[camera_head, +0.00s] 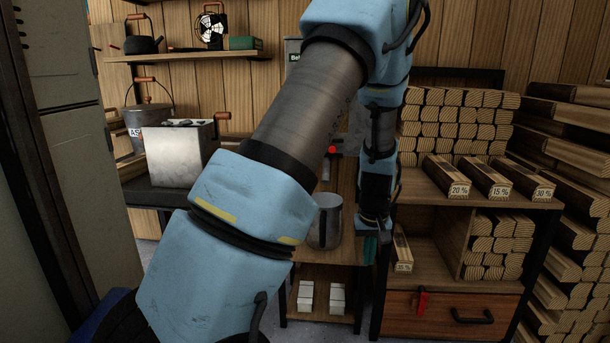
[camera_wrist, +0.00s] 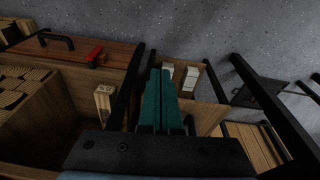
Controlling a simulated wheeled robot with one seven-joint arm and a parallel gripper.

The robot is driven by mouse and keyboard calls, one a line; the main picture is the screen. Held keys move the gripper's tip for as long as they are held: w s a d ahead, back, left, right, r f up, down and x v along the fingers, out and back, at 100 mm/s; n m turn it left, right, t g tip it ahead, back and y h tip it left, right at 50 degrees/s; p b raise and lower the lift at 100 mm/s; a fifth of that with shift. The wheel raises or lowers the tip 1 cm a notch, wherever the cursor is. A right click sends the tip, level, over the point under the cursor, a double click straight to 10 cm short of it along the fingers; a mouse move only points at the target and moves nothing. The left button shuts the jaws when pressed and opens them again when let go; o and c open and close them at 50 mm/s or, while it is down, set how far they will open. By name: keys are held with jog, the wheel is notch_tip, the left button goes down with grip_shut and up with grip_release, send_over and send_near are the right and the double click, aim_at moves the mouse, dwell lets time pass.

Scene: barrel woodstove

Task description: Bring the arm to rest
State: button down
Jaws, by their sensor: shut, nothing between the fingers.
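My arm crosses the middle of the head view, bent, with its blue links and grey tube in front of the shelves. My gripper (camera_head: 370,248) hangs pointing down at the arm's far end, between the small stand with the metal mug and the wood rack. In the wrist view its teal fingers (camera_wrist: 160,100) lie side by side, shut and empty. Part of the gripper is dark and hard to make out in the head view.
A metal mug (camera_head: 325,222) stands just left of my gripper. The wood rack (camera_head: 470,203) with labelled logs and a drawer (camera_head: 452,315) is to the right. White blocks (camera_head: 321,297) sit on the low shelf. A metal box (camera_head: 178,153) stands at left.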

jog(key=s+a+r, duration=0.5)
jog(key=s+a, duration=0.1)
jog(key=a, duration=0.5)
jog(key=s+a+r, duration=0.6)
jog(key=s+a, duration=0.1)
jog(key=a, duration=0.4)
notch_tip(320, 180, up, 29)
jog(key=p, duration=2.9)
jog(key=shift+a+f+m, duration=0.15)
jog(key=shift+a+m, duration=0.15)
jog(key=shift+m, duration=0.1)
